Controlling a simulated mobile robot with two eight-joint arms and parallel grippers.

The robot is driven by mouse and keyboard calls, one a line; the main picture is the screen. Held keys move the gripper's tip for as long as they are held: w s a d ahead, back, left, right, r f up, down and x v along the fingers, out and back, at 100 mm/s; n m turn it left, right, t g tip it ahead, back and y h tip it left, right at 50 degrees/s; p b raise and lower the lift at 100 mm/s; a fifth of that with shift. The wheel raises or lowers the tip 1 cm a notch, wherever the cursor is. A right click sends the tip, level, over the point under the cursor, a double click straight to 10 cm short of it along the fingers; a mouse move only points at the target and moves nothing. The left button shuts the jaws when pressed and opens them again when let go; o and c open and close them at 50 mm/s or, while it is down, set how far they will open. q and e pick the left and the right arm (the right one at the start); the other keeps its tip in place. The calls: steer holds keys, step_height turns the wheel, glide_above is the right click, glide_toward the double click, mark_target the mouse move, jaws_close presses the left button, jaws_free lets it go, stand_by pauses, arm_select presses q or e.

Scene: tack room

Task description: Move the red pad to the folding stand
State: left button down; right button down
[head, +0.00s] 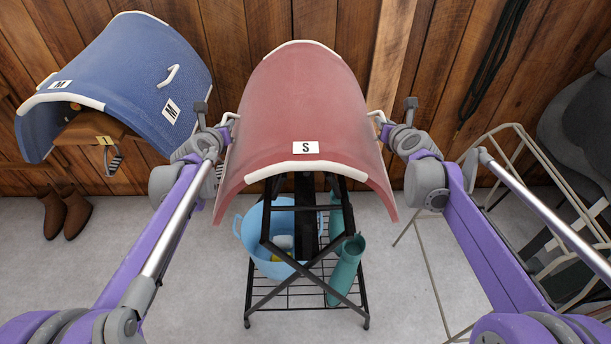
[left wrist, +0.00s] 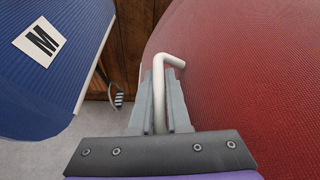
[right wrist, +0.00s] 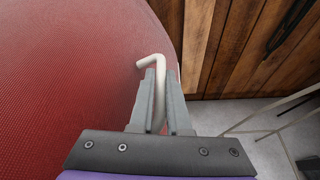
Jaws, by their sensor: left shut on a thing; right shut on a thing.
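The red pad (head: 305,100), curved like an arch and marked S, is centred above a black stand with crossed legs (head: 305,250), which looks like the folding stand. The pad hides the stand's top, so I cannot tell whether they touch. My left gripper (head: 227,125) is shut on the white handle on the pad's left side; the handle (left wrist: 160,90) shows between its fingers in the left wrist view. My right gripper (head: 384,126) is shut on the matching right handle (right wrist: 159,90).
A blue pad (head: 130,75) marked M sits on a wooden wall rack (head: 90,130) at left. The stand's lower shelf holds a blue bucket (head: 262,255) and teal bottles (head: 346,270). Brown boots (head: 67,211) stand at left. A beige metal frame (head: 432,270) and dark grey items are at right.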

arm_select(q)
steer(key=shift+w, duration=0.25)
arm_select(e)
steer(key=shift+w+d, duration=0.15)
steer(key=shift+w, duration=0.2)
steer(key=shift+s, duration=0.1)
